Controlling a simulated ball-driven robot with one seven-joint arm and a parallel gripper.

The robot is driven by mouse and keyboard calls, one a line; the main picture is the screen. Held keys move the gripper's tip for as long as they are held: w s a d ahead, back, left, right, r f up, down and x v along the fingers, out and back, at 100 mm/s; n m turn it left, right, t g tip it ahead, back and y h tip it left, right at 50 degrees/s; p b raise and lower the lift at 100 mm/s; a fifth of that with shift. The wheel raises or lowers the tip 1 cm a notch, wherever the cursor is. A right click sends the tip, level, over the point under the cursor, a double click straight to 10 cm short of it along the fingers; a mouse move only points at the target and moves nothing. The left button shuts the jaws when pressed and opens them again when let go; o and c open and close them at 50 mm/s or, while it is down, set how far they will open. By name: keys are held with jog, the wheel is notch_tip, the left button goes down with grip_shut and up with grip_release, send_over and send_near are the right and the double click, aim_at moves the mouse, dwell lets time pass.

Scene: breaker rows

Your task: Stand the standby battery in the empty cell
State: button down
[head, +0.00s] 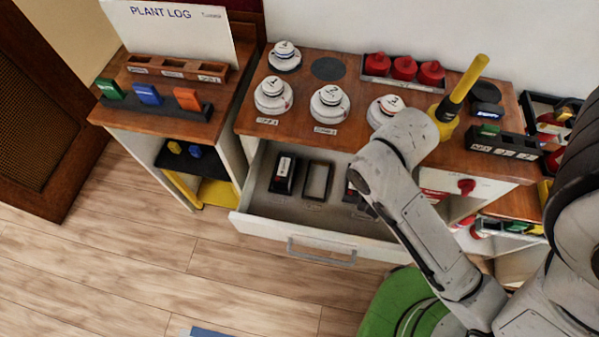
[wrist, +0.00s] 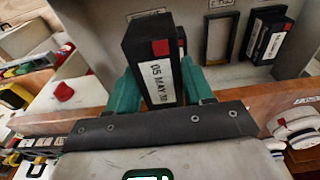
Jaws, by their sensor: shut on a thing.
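My gripper (wrist: 160,90) has teal fingers and is shut on the standby battery (wrist: 150,62), a black block with a white "05 MAY 30" label and a red square. It is held above the open drawer (head: 265,212), its lower end hidden. The empty cell (head: 317,180) is a dark rectangular frame in the drawer's middle; it also shows in the wrist view (wrist: 219,38), to the right of the held battery. A seated battery (head: 283,174) stands to the empty cell's left in the head view. Another dark block (head: 351,190) is partly behind my arm, which hides my gripper there.
Above the drawer, the wooden cabinet top (head: 300,60) carries white round detectors (head: 329,104), a tray of red domes (head: 403,68) and a yellow-handled tool (head: 462,90). A side shelf (head: 150,115) with coloured blocks stands left. The floor (head: 130,260) is clear at left.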

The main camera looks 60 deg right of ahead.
jog(key=w+f, duration=0.2)
jog(key=w, duration=0.2)
jog(key=w+d+f, duration=0.1)
jog(key=w+f, duration=0.2)
jog(key=w, duration=0.1)
jog(key=w+f+p, duration=0.1)
jog(key=w+f, duration=0.2)
jog(key=w, duration=0.2)
jog(key=shift+w+d+f, duration=0.1)
jog(key=shift+d+f, duration=0.15)
jog(key=shift+d, duration=0.15)
jog(key=shift+w+d+f, duration=0.1)
jog(key=shift+w+f, duration=0.2)
jog(key=shift+f, duration=0.15)
jog(key=shift+w+f, duration=0.2)
jog(key=shift+f, duration=1.5)
jog(key=shift+f, duration=0.1)
jog(key=shift+c, duration=2.2)
grip_release()
jog(key=shift+f, duration=0.1)
notch_tip(320, 180, up, 12)
jog(key=a, duration=0.1)
jog(key=shift+s+a, duration=0.2)
jog(key=shift+s, duration=0.1)
